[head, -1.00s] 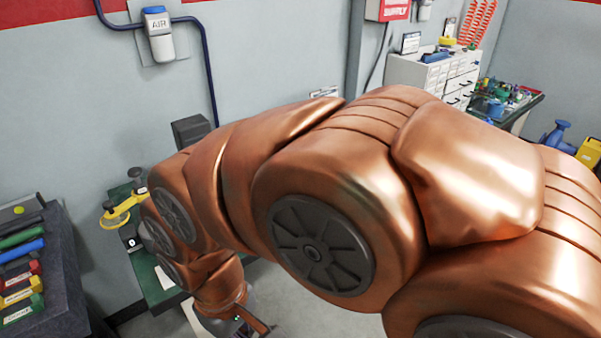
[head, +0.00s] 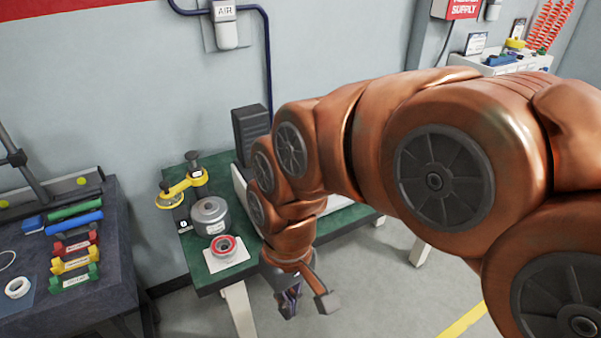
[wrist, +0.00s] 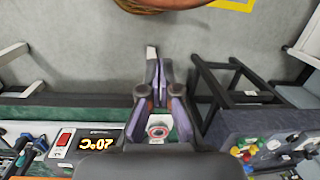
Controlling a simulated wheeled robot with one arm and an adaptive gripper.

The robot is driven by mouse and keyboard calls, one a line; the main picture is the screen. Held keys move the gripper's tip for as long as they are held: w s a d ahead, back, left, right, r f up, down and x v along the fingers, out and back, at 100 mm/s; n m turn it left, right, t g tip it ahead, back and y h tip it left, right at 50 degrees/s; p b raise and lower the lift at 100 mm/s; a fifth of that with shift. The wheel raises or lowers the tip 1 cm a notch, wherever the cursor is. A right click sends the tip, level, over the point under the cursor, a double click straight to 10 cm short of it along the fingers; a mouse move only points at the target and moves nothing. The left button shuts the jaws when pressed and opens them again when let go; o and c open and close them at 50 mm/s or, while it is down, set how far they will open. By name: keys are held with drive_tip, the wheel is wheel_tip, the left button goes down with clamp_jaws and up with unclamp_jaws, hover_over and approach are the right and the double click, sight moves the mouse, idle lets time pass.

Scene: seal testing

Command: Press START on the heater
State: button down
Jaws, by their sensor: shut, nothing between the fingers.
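The heater shows in the wrist view as a pale housing (wrist: 119,131) with a dark panel, a lit temperature display (wrist: 95,145) and a red switch (wrist: 63,138). I cannot make out a START button there. In the head view my arm covers most of a pale housing (head: 338,205) on the green bench, which may be the heater. My gripper (head: 289,302) hangs low at the front edge of the bench. In the wrist view my gripper (wrist: 156,68) is shut and empty, its fingertips over the grey floor, beyond the bench edge and apart from the heater.
On the green bench (head: 205,275) are a metal pot (head: 210,216), a red ring (head: 223,246) on a white card and a yellow-handled tool (head: 180,188). A black box (head: 250,130) stands behind. A dark table (head: 115,225) with coloured tools is at left.

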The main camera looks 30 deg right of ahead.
drive_tip(key=w+d+r+t+y+p, duration=0.1)
drive_tip(key=w+d+r, duration=0.1)
drive_tip(key=w, duration=0.6)
drive_tip(key=w+d+r+t+y+p, duration=0.1)
drive_tip(key=w+r+t+y, duration=0.15)
drive_tip(key=w, duration=0.45)
drive_tip(key=w+d+r+t+y, duration=0.1)
drive_tip(key=w+d+r, duration=0.15)
drive_tip(key=w, duration=0.55)
drive_tip(key=w+d+m+t+p, duration=0.1)
drive_tip(key=w+d, duration=0.4)
drive_tip(key=d, duration=0.5)
drive_tip(key=w+d+m+t+p, duration=0.1)
drive_tip(key=w+d, duration=0.4)
drive_tip(key=d, duration=0.5)
drive_tip(key=shift+d+f+m+t+h, duration=0.15)
drive_tip(key=shift+d+m+t+h, duration=0.15)
drive_tip(key=shift+m+t, duration=0.7)
drive_tip(key=shift+f+n+t, duration=0.1)
drive_tip(key=shift+n+t, duration=0.15)
drive_tip(key=shift+n, duration=0.05)
wheel_tip(320, 180, down, 7)
drive_tip(key=shift+a+f+b, duration=0.1)
drive_tip(key=shift+f+b, duration=0.1)
drive_tip(key=shift+b, duration=0.3)
drive_tip(key=shift+f+b, duration=0.55)
drive_tip(key=shift+f, duration=0.05)
